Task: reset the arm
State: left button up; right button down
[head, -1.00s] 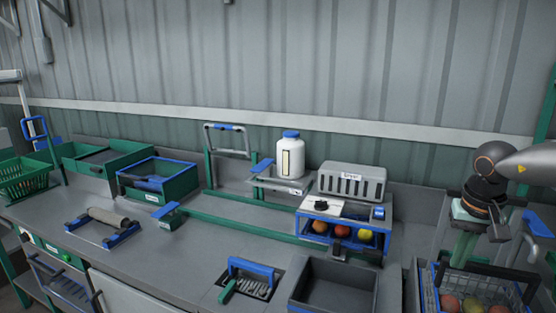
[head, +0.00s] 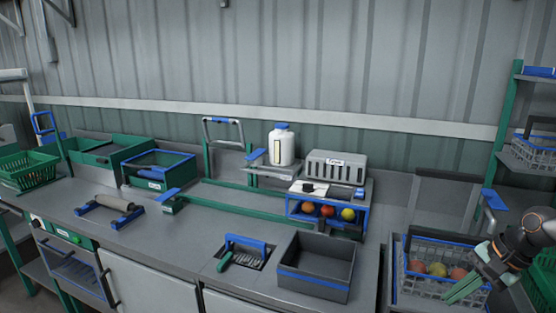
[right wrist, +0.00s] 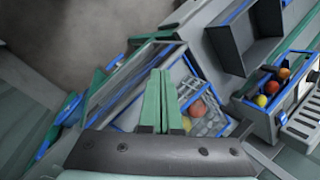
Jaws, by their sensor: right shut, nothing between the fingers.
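My right gripper (head: 449,301) is at the lower right of the head view. Its green fingers are closed together and hold nothing. They point down and left, overlapping the front right part of a grey wire basket (head: 408,290) with a blue rim. Several red and yellow tomatoes (head: 437,269) lie in that basket. In the right wrist view the shut fingers (right wrist: 161,72) stand in the middle, with the basket (right wrist: 214,124) and its tomatoes (right wrist: 197,108) just beside them. I cannot tell whether the fingers touch the basket. My left gripper is not in view.
An empty dark grey bin (head: 315,290) stands left of the basket. Behind it is a blue-framed rack (head: 291,211) with tomatoes, below a grey slotted box (head: 337,165). A green shelf post (head: 497,155) rises at the right. The bench (head: 175,235) is mostly clear at centre left.

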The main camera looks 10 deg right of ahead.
jog(key=s+a+f+m+t, duration=0.4)
jog(key=f+m, duration=0.6)
jog(key=m, duration=0.7)
jog(key=s+a+f+m+t, duration=0.1)
jog(key=s+f+m+t, duration=0.45)
jog(key=f+m, duration=0.85)
jog(key=s+a+f+m+g, duration=0.1)
jog(key=s+a+f+m, duration=0.1)
jog(key=a+m, duration=0.4)
jog(key=s+a+f+m+g+h, duration=0.1)
jog(key=s+a+m, duration=0.2)
jog(key=a+m, duration=0.4)
jog(key=s+a+f+m+g, duration=0.1)
jog(key=s+a+f+m, duration=0.1)
jog(key=a+m, duration=0.5)
jog(key=s+m, duration=0.1)
jog(key=m, duration=0.4)
jog(key=shift+s+a+f, duration=0.2)
jog(key=shift+s+f, duration=0.05)
jog(key=shift+f, duration=0.05)
